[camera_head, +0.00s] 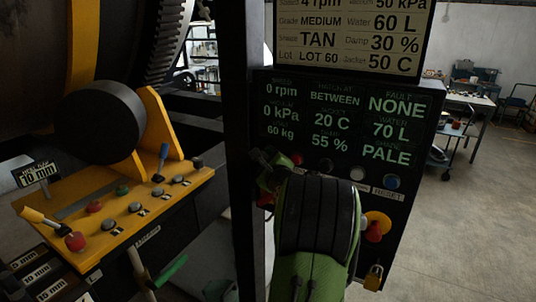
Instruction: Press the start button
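The dark control panel (408,208) stands upright at centre right, with a lit readout above a row of buttons. The row shows a red button (296,159), a black one (325,165), a white one (357,174) and a blue one (391,181) marked RESET. No label reading START is legible; my green and black arm covers the panel's lower left. The end of my arm, with a dark part of my gripper (263,160), is at the panel's left edge near the red button. Its fingertips are not clear, nor is any contact.
A red mushroom button (375,230) on a yellow plate and a brass padlock (373,277) sit lower on the panel. A dark post (246,120) stands left of it. A yellow console (120,205) with buttons and levers is at left. Open floor (470,240) lies right.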

